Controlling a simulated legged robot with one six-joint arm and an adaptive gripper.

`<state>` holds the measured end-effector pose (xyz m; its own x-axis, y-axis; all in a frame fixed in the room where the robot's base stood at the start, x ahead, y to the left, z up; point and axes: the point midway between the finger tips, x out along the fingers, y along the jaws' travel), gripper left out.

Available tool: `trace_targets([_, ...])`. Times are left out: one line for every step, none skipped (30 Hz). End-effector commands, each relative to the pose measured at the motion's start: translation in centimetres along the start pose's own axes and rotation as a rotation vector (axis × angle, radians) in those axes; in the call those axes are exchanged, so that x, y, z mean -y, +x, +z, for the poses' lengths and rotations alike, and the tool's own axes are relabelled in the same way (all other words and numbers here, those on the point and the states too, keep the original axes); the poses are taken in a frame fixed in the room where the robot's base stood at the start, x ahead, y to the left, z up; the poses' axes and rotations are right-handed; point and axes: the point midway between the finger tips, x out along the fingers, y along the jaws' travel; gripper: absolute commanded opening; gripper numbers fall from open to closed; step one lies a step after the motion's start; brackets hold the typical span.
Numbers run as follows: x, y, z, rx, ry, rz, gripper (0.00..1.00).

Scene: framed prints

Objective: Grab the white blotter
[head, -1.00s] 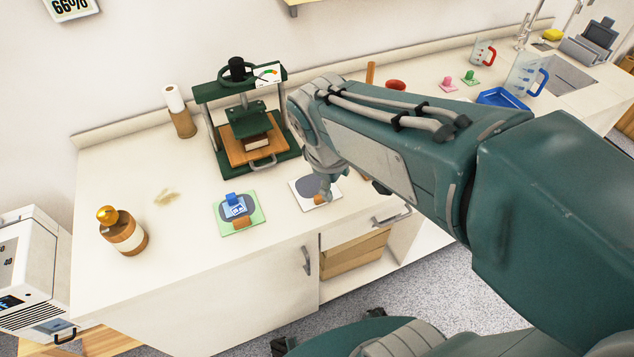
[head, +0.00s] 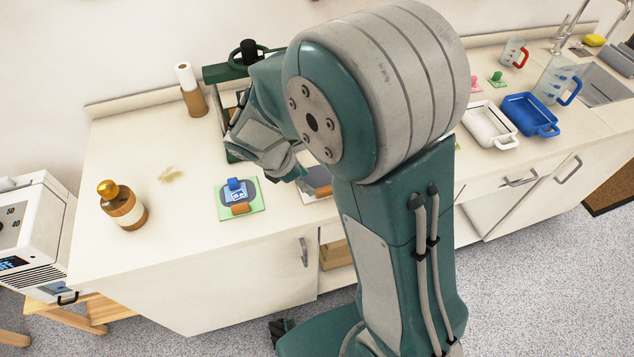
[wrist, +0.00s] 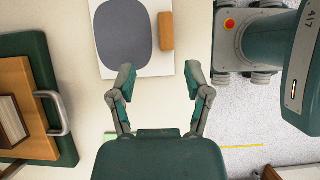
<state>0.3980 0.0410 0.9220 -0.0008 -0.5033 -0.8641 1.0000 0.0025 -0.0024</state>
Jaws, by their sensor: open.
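The white blotter (wrist: 163,64) lies flat on the counter at the top of the wrist view, with a grey rounded pad and a wooden grip (wrist: 166,31) along its right side. In the head view only part of it (head: 314,196) shows past my arm.
A green blotter (head: 257,207) with a blue stamp (head: 236,185) lies to the left. The green press (wrist: 63,100) stands beside my gripper, its metal handle projecting. A brown bottle (head: 122,205) is at far left. White (head: 482,136) and blue (head: 548,129) trays are right.

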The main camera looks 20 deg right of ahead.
Motion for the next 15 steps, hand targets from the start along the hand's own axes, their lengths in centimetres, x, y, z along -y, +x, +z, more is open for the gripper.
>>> trace_targets([0.1, 0.5, 0.2, 0.0, 0.001, -0.003, 0.64])
trace_targets([0.1, 0.7, 0.2, -0.001, 0.001, -0.002, 0.64])
trace_targets([0.1, 1.0, 0.3, -0.002, 0.001, -0.002, 0.64])
trace_targets([0.1, 1.3, 0.4, -0.003, 0.001, -0.002, 0.64])
trace_targets([0.3, 1.7, 0.6, -0.003, 0.002, -0.003, 0.64])
trace_targets([0.4, 2.3, 0.7, -0.004, 0.002, -0.005, 0.64])
trace_targets([0.5, 2.8, 0.8, -0.004, 0.002, -0.005, 0.64])
trace_targets([0.6, 3.3, 0.9, -0.004, 0.002, -0.005, 0.64])
trace_targets([0.8, 4.0, 1.0, -0.004, 0.003, -0.005, 0.64])
trace_targets([0.8, 4.4, 0.9, -0.003, 0.002, -0.006, 0.64])
trace_targets([0.7, 4.8, 0.8, -0.002, 0.001, -0.004, 0.64])
trace_targets([0.7, 5.2, 0.7, -0.002, 0.003, -0.003, 0.64])
trace_targets([0.7, 5.4, 0.7, -0.001, 0.003, -0.003, 0.64])
trace_targets([0.7, 5.6, 0.6, -0.001, 0.002, -0.003, 0.64])
trace_targets([0.7, 5.8, 0.6, -0.001, 0.001, -0.001, 0.64])
